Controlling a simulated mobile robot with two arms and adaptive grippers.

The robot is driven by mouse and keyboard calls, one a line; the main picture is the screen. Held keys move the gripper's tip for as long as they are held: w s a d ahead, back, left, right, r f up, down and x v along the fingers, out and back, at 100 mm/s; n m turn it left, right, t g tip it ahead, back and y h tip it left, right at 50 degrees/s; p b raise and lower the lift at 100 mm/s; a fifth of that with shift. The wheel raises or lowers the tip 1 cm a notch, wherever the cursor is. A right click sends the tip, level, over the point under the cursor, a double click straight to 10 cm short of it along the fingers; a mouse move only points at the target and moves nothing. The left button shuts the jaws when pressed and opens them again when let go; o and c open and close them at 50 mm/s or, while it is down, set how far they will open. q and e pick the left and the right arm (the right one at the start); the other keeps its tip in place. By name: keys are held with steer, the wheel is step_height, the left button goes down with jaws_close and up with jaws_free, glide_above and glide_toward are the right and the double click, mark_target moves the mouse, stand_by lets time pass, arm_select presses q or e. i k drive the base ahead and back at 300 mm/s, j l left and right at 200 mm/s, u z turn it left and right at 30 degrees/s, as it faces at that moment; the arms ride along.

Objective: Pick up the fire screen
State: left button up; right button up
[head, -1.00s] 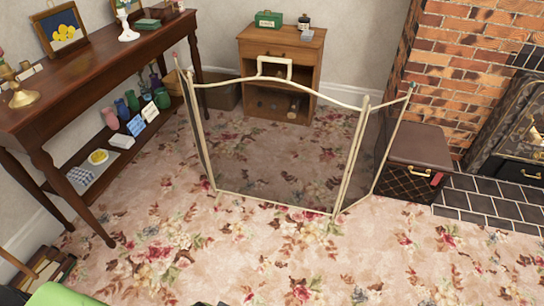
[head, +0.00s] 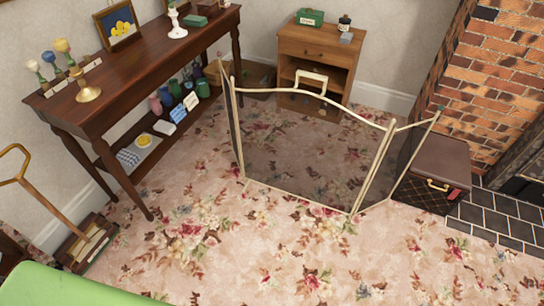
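The fire screen (head: 305,160) stands upright on the floral carpet in the middle of the head view. It has a cream metal frame, dark see-through mesh, a wide middle panel and two angled side panels. A cream handle (head: 311,79) rises at the top of the middle panel. Neither of my grippers shows in the view, so their state is hidden.
A long dark console table (head: 140,64) stands on the left, a small wooden cabinet (head: 321,44) behind the screen. A brown box (head: 436,171) sits right of it by the tiled hearth (head: 490,218). Something green (head: 70,288) fills the lower left. Carpet before the screen is clear.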

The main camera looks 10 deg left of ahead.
mark_target(305, 145)
steer(key=i+l+u, duration=0.35)
steer(key=l+u, duration=0.35)
steer(key=i+l+u, duration=0.2)
steer(key=l+u, duration=0.15)
